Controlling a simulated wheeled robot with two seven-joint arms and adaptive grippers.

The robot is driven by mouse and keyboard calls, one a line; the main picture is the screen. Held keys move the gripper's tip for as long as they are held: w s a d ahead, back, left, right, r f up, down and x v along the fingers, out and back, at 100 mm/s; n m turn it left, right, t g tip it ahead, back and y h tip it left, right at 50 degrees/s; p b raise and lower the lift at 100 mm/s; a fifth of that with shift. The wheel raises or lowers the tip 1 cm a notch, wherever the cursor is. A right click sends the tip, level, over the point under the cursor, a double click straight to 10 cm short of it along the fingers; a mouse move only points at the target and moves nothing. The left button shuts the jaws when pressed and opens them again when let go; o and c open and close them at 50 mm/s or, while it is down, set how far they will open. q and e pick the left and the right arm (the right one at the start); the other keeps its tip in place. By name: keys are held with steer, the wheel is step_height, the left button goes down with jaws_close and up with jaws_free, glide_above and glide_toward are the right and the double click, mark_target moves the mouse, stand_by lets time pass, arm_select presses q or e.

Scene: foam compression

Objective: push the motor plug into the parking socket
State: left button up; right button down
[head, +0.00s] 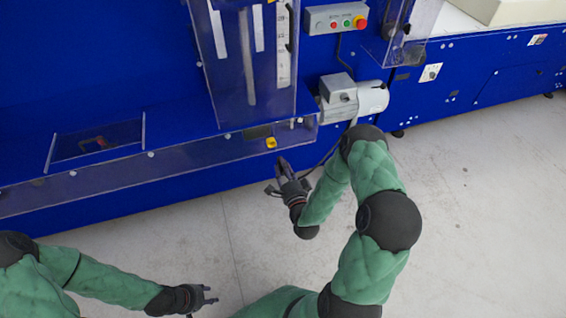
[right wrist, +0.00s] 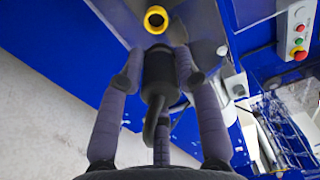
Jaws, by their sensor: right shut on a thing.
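The motor plug (right wrist: 158,72) is a dark cylinder held between the fingers of my right gripper (right wrist: 156,68), with its black cable bending back below it. In the head view my right gripper (head: 284,174) is in front of the blue machine, and its fingers mostly hide the plug. The parking socket (right wrist: 156,19) is a yellow ring with a dark opening, just beyond the plug tip and apart from it. In the head view the socket (head: 271,143) is a small yellow spot on the machine's lower ledge. My left gripper (head: 209,295) is open and empty, low over the floor.
The grey motor (head: 370,97) sits right of the socket, and a cable hangs from it towards my right gripper. A clear guard (head: 120,170) runs along the ledge on the left. A control box (head: 335,19) is above. The grey floor (head: 480,210) is clear at right.

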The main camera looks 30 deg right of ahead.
steer(key=shift+a+f, duration=0.1)
steer(key=shift+a, duration=0.35)
steer(key=x, duration=0.6)
steer(key=shift+x, duration=1.45)
stand_by(1.2)
steer(key=c, duration=0.8)
jaws_free()
steer(key=shift+s, duration=0.15)
steer(key=shift+v, duration=2.85)
steer(key=shift+s, duration=0.15)
steer(key=v, duration=1.2)
